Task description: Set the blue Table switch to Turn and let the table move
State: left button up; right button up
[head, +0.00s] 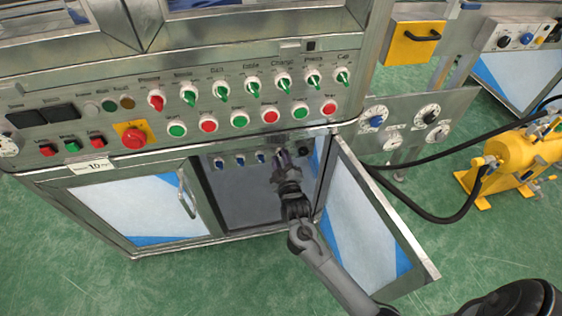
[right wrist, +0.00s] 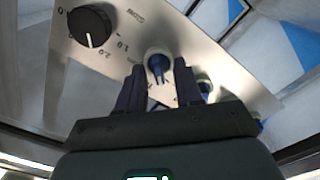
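A row of small blue switches (head: 240,159) sits on a panel inside the open lower cabinet. Their labels are too small to read, so I cannot tell which is named Table. My right gripper (head: 279,158) reaches into the cabinet at the right end of this row. In the right wrist view, one blue switch (right wrist: 158,65) lies between the spread fingertips of the right gripper (right wrist: 158,82); whether they touch it is unclear. Another blue switch (right wrist: 203,87) is partly hidden behind the right-hand finger. My left gripper is out of view.
A black dial (right wrist: 90,26) with a numbered scale sits beside the switch. The open cabinet door (head: 375,218) stands right of my right arm. The upper console (head: 215,105) carries green and red controls above the opening. A yellow machine (head: 510,155) stands at far right.

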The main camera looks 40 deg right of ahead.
jog(key=shift+d, duration=0.1)
jog(key=shift+c, duration=0.4)
grip_shut()
